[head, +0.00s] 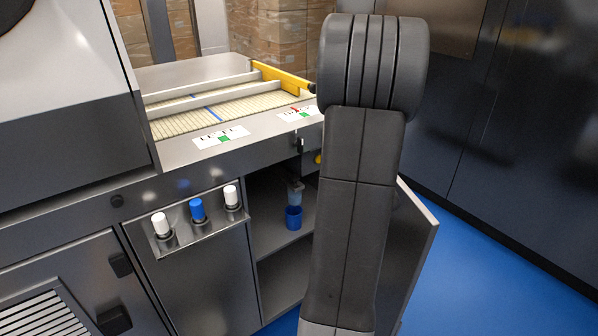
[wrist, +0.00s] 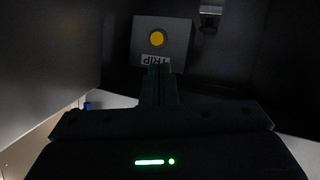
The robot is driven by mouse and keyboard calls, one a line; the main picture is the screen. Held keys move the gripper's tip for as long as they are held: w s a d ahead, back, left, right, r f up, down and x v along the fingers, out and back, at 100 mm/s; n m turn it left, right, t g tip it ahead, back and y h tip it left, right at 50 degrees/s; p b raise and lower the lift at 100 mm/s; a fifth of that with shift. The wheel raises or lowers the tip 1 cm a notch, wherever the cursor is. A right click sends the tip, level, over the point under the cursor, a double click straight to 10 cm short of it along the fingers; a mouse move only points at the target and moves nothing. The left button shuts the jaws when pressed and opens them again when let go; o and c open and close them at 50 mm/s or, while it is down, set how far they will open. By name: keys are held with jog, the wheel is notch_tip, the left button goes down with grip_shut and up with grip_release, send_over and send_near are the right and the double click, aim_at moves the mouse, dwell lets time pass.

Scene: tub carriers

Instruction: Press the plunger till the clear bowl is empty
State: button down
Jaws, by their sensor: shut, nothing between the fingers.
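In the wrist view a grey box marked "TRIP" carries a round yellow plunger (wrist: 157,39). My gripper (wrist: 160,69) is shut and empty, its fingertips just below the plunger in the picture and overlapping the label; I cannot tell whether they touch the box. In the head view my arm hides the gripper. A small yellow part (head: 318,158) shows at the arm's left edge, probably the same plunger. A see-through bowl (head: 295,188) sits above a blue cup (head: 293,218) inside the open cabinet; its contents are too small to tell.
White and blue knobs (head: 197,209) stand on a bracket left of the cabinet opening. An open door (head: 417,235) stands right of my arm. A conveyor with a yellow bar (head: 283,79) is above. A metal fitting (wrist: 210,15) is right of the box.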

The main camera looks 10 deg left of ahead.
jog(key=a+n+g+y, duration=0.1)
jog(key=a+n+y, duration=0.1)
jog(key=a+y, duration=0.3)
jog(key=shift+w+a+n, duration=0.4)
jog(key=shift+w+a, duration=0.05)
jog(key=shift+a, duration=0.55)
jog(key=shift+f, duration=0.1)
send_over(295, 179)
jog(key=s, duration=0.2)
jog(key=shift+w+d+f, duration=0.15)
jog(key=shift+f, duration=0.45)
jog(key=shift+w+d+f, duration=0.1)
jog(key=shift+d+f, duration=0.05)
jog(key=shift+f, duration=0.4)
jog(key=shift+w+d+f+b, duration=0.15)
jog(key=shift+f+b, duration=0.4)
jog(key=shift+f, duration=0.7)
jog(key=shift+w+f, duration=0.15)
jog(key=shift+f, duration=0.55)
